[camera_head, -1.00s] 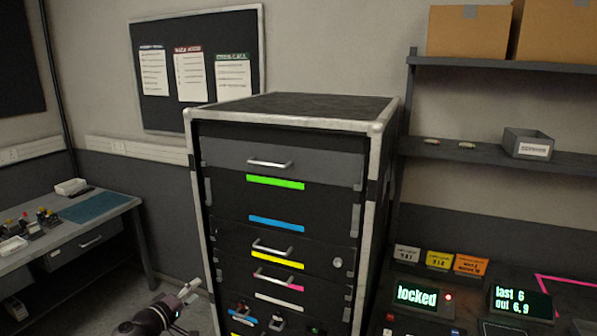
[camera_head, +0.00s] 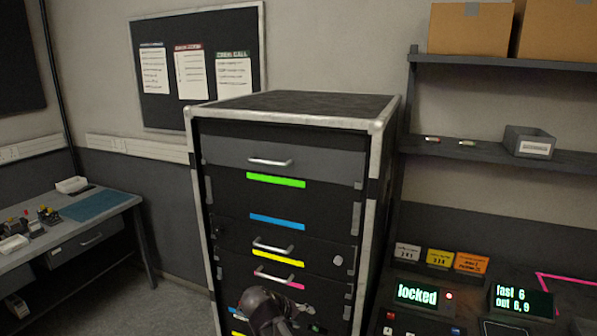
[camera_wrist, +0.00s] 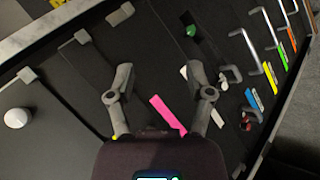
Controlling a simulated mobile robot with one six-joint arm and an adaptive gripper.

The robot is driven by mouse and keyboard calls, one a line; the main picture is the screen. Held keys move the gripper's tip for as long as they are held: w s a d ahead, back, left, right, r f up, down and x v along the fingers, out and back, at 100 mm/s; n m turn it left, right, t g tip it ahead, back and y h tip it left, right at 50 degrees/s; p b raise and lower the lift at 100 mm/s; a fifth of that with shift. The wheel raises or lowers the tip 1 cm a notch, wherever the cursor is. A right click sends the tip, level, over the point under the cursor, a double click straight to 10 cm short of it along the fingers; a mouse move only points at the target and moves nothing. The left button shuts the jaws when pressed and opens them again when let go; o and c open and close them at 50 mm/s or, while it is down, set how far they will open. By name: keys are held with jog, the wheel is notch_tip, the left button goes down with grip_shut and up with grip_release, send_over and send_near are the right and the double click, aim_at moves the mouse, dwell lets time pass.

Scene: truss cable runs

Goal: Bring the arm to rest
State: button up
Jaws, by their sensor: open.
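My gripper (camera_head: 284,322) is at the bottom of the head view, in front of the lower rows of a black rack cabinet (camera_head: 228,198) with a pale metal frame. In the wrist view my gripper (camera_wrist: 160,72) has its two fingers spread wide, with nothing held between them. The tilted rack face lies beyond the fingers, with a pink strip (camera_wrist: 167,115) between them. A white knob (camera_wrist: 17,118) is at the left of that view. My gripper and wrist hide part of the lower rack rows in the head view. I cannot tell the gap to the rack.
Drawer handles (camera_head: 270,162) stand out from the rack. A workbench (camera_head: 120,207) with small items is at the left. At the right is a console with a "locked" display (camera_head: 417,295), below a shelf with a grey bin (camera_head: 529,142). Floor shows between bench and rack.

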jog(key=s+d+f+m+g+y, duration=0.2)
jog(key=s+d, duration=0.3)
jog(key=d, duration=0.3)
jog(key=s+d+f+m+g+y, duration=0.2)
jog(key=s+d+y, duration=0.3)
jog(key=d, duration=0.3)
jog(key=shift+f+g, duration=0.6)
jog(key=shift+f, duration=0.1)
jog(key=shift+w+a, duration=0.1)
dwell(1.1)
jog(key=shift+c, duration=0.7)
